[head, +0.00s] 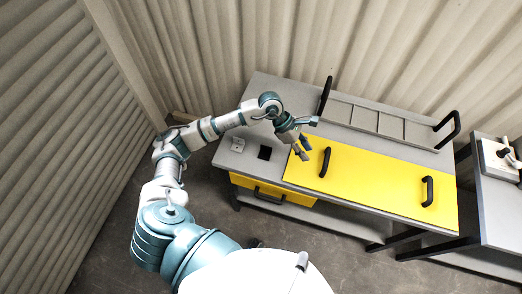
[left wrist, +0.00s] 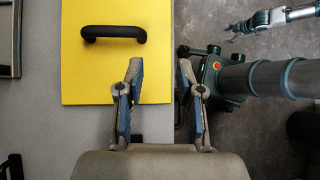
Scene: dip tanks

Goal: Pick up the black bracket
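I cannot tell for sure which dark thing is the black bracket. A small flat black square (head: 265,153) lies on the grey bench top, left of the yellow lid; its shape is too small to make out. A black piece (head: 504,153) shows on a white block at the far right. My left gripper (head: 303,150) is over the left end of the yellow lid (head: 370,186), right of the black square. In the left wrist view its fingers (left wrist: 160,75) are apart with nothing between them. My right gripper (left wrist: 233,33) shows small at the top right of that view.
The lid has black handles, one left (head: 324,162) and one right (head: 428,191). A rack (head: 378,122) with upright black end handles stands behind it. A grey block (head: 231,145) sits at the bench's left end. A yellow drawer (head: 272,194) is below. Corrugated walls close in behind and left.

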